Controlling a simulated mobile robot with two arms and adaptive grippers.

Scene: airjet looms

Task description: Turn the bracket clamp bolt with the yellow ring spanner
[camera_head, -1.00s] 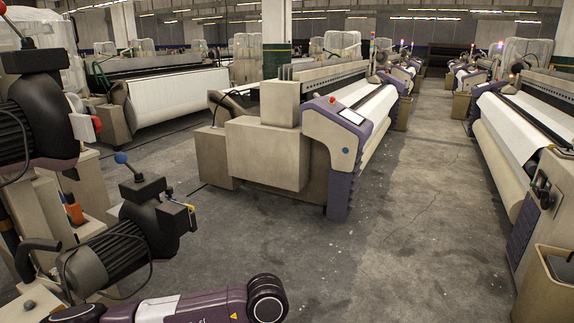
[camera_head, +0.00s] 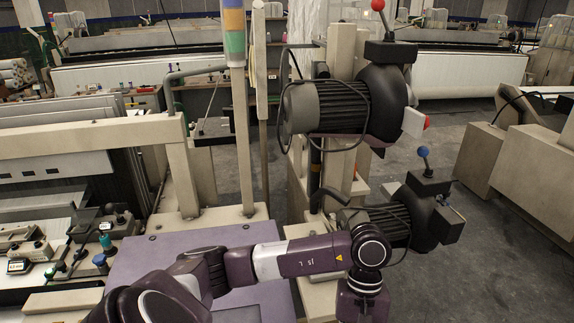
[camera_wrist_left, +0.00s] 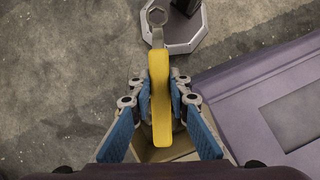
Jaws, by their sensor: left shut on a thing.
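In the left wrist view my left gripper (camera_wrist_left: 160,108) is shut on the yellow ring spanner (camera_wrist_left: 160,85). Its blue pads lie on both sides of the yellow handle. The grey ring end (camera_wrist_left: 157,17) points away from the gripper, toward the top of the picture, and nothing is seen inside the ring. In the head view my left arm reaches across from the lower left, and its gripper is below the picture's edge. My right gripper is in neither view. I cannot make out the bracket clamp bolt in these frames.
A purple panel (camera_head: 190,246) lies under my left arm. Two dark motors, an upper one (camera_head: 335,106) and a lower one (camera_head: 395,215), stand just beyond it. A striped signal post (camera_head: 234,38) rises at the middle. Grey floor (camera_head: 480,270) is clear at the right.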

